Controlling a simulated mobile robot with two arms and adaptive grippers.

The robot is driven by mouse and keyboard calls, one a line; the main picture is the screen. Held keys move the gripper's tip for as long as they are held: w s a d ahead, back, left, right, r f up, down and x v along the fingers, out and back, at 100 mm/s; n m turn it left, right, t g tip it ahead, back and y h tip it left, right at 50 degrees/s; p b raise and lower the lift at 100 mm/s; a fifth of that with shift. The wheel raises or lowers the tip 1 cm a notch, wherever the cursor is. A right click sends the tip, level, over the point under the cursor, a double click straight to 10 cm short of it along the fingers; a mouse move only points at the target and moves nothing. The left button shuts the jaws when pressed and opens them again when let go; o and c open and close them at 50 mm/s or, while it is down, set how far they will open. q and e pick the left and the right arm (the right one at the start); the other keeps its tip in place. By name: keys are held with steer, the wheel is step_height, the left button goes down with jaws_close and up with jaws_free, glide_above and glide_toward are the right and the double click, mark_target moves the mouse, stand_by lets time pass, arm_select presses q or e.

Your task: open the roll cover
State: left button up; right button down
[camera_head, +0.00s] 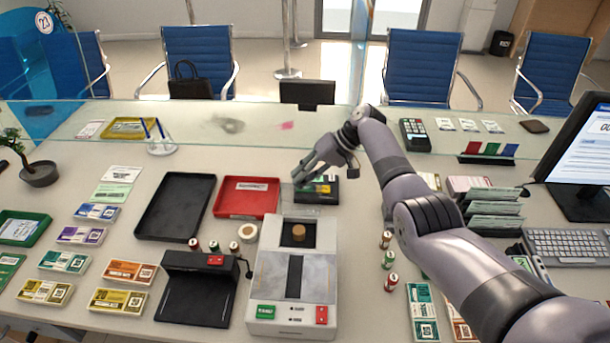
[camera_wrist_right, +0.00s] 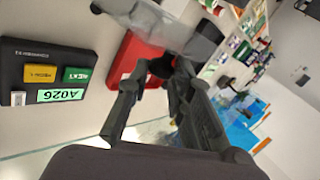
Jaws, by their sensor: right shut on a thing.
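The ticket printer (camera_head: 262,270) is a pale box in the middle of the counter. Its roll compartment is uncovered at the back, and a brown roll (camera_head: 298,233) shows inside. The roll cover (camera_head: 300,198) looks like a grey, see-through panel raised behind the compartment; its outline is faint. It also shows at the top of the right wrist view (camera_wrist_right: 172,28). My right gripper (camera_head: 303,176) is behind the printer, shut on the cover's edge; its fingers (camera_wrist_right: 158,72) partly hide the grip. My left gripper is not in view.
A red tray (camera_head: 228,203) and a black tray (camera_head: 160,207) lie left of the printer. Small rolls (camera_head: 390,282) stand right of the printer. A glass screen (camera_head: 240,124) runs along the counter's far side.

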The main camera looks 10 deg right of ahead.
steer(key=shift+w+d+f, duration=0.1)
steer(key=shift+d+f, duration=0.05)
steer(key=shift+f, duration=0.05)
stand_by(0.3)
steer(key=c, duration=1.5)
jaws_free()
steer(key=shift+w+f, duration=0.1)
steer(key=shift+o, duration=0.2)
steer(key=shift+r, duration=0.2)
steer(key=v, duration=1.1)
steer(key=shift+d+r, duration=0.3)
steer(key=shift+c, duration=0.4)
